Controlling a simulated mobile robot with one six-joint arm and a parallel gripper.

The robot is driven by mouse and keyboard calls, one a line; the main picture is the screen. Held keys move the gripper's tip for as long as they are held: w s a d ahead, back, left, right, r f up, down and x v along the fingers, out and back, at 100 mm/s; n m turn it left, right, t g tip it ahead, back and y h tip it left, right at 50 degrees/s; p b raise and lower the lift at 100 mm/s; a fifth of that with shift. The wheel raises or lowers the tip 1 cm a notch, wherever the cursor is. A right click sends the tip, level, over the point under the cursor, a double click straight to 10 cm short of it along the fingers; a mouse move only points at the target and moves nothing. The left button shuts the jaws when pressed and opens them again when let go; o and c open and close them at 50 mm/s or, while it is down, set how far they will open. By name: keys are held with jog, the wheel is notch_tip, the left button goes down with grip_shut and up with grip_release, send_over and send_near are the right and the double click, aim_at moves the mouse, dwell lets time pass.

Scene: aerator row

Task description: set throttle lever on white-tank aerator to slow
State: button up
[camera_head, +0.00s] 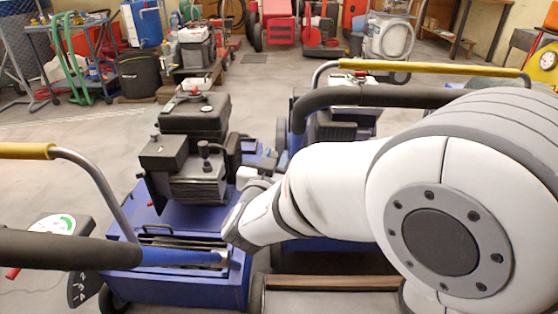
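A blue aerator with a black-topped engine (194,115) stands at centre left. A control plate (60,226) with a green-marked dial and a red-tipped lever (13,273) is by the left handle; its exact setting is too small to read. A second blue aerator (330,244) stands right of it, largely hidden by my arm; a pale top with a red cap (358,75) shows behind its handlebar. I cannot confirm which tank is the white one. My arm reaches left over the second aerator. Grey parts at its end, seemingly my gripper (263,164), are near the black engine; the fingers are unclear.
A yellow-and-black handlebar (430,68) crosses behind my arm; another black grip (55,250) is at lower left. Farther back are a light-topped engine machine (195,45), a black bin (139,74) and a blue cart (85,50). Open floor lies at mid-left.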

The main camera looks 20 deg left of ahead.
jog(key=shift+c, duration=0.5)
grip_shut()
